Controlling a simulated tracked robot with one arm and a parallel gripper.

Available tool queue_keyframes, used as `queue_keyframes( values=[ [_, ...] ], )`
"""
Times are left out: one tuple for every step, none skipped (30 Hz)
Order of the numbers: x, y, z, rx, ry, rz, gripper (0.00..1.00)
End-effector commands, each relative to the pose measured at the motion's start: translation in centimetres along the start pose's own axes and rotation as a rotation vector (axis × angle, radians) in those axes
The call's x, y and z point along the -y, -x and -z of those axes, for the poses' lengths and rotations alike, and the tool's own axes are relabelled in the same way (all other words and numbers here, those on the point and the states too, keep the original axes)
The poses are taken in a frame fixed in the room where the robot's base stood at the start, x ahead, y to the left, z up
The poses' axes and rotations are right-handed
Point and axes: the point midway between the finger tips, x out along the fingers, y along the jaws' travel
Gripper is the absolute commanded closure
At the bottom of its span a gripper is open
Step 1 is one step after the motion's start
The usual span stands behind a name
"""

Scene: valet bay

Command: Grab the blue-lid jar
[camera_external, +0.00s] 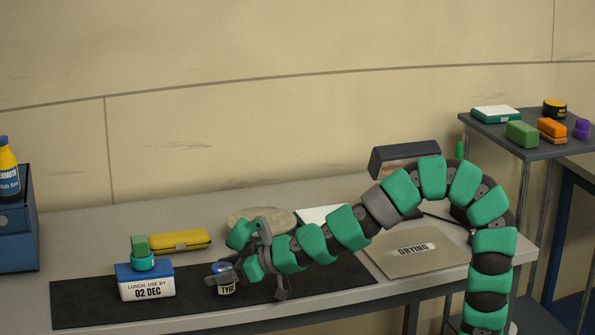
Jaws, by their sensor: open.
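A small jar (227,289) with a pale label reading "TYRE" or similar stands on the dark mat (85,305). Its top is mostly hidden by dark grey-blue parts at the end of my arm, so I cannot make out the lid's colour clearly. My gripper (222,273) is open, low over the mat at the jar's top. I cannot tell whether its fingers touch the jar.
Left of the jar is a blue-lidded lunch box (147,287) with a teal and green item (141,255) on top. A yellow case (180,241) lies behind. The "DRYING" mat (400,262) is right. A side table (500,138) holds several items.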

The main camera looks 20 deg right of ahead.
Motion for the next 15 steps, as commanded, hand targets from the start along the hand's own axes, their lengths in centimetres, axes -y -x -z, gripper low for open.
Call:
queue_keyframes(
  values=[
    [0.0, -0.7, -0.1, -0.001, -0.001, 0.0, 0.3],
    [0.0, -1.0, -0.1, -0.002, 0.0, 0.0, 0.3],
    [0.1, -1.3, -0.1, -0.002, 0.001, 0.001, 0.3],
    [0.1, -1.5, -0.1, -0.001, 0.001, 0.001, 0.3],
    [0.1, -1.7, -0.1, -0.001, 0.001, 0.001, 0.3],
    [0.1, -1.8, -0.1, -0.001, 0.001, 0.001, 0.3],
    [0.1, -1.9, -0.1, 0.0, 0.001, 0.001, 0.3],
    [0.1, -2.0, 0.0, 0.0, 0.001, 0.001, 0.3],
    [0.1, -2.0, 0.0, 0.0, 0.001, 0.001, 0.3],
    [0.1, -2.0, 0.0, 0.0, 0.001, 0.001, 0.3],
    [0.1, -2.0, 0.0, 0.0, 0.001, 0.001, 0.3],
    [0.1, -2.0, 0.0, 0.0, 0.001, 0.001, 0.3],
    [0.1, -2.0, 0.0, 0.0, 0.001, 0.001, 0.3],
    [0.1, -2.0, 0.0, 0.0, 0.001, 0.001, 0.3],
    [0.1, -2.0, 0.0, 0.0, 0.001, 0.001, 0.35]
  ],
)
